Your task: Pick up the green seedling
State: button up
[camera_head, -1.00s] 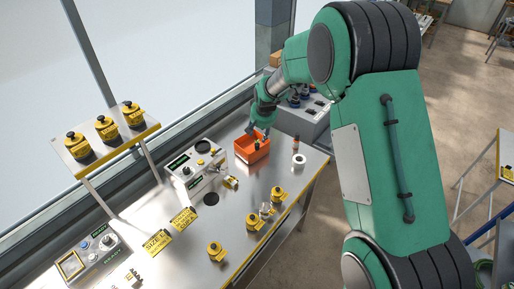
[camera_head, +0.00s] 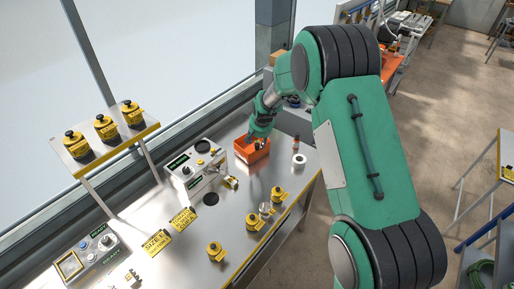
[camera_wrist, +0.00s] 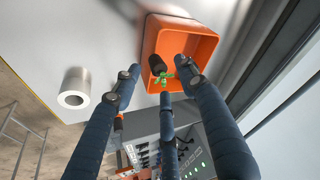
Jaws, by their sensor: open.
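The green seedling (camera_wrist: 164,79) shows small bright leaves and a dark plug (camera_wrist: 157,64) in the wrist view. It lies in an orange bin (camera_wrist: 200,46) at its near side. My gripper (camera_wrist: 160,72) has its dark blue fingers spread, one on each side of the seedling and one below it in the picture. No finger clearly touches it; its depth relative to the tips is hard to tell. In the head view my gripper (camera_head: 258,139) is down at the orange bin (camera_head: 252,154), and the seedling is hidden or too small to make out.
A white ring-shaped roll (camera_head: 299,160) and a small reddish bottle (camera_head: 295,143) stand right of the bin. A control box (camera_head: 193,178) is left of it. A grey machine shows below in the wrist view (camera_wrist: 160,125).

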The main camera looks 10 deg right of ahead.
aim_at(257, 144)
jog(key=shift+f, duration=0.1)
jog(key=shift+b+x, duration=0.35)
jog(key=shift+x, duration=2.15)
jog(key=shift+d, duration=0.1)
jog(key=c, duration=0.9)
jog(key=shift+r, duration=0.65)
jog(key=shift+p+v, duration=0.3)
jog(key=shift+v, duration=0.95)
jog(key=s, duration=0.5)
jog(key=s+d+r, duration=0.1)
jog(key=s, duration=0.9)
jog(key=shift+d+r+p, duration=0.2)
jog(key=shift+d+p, duration=0.15)
jog(key=shift+c, duration=0.3)
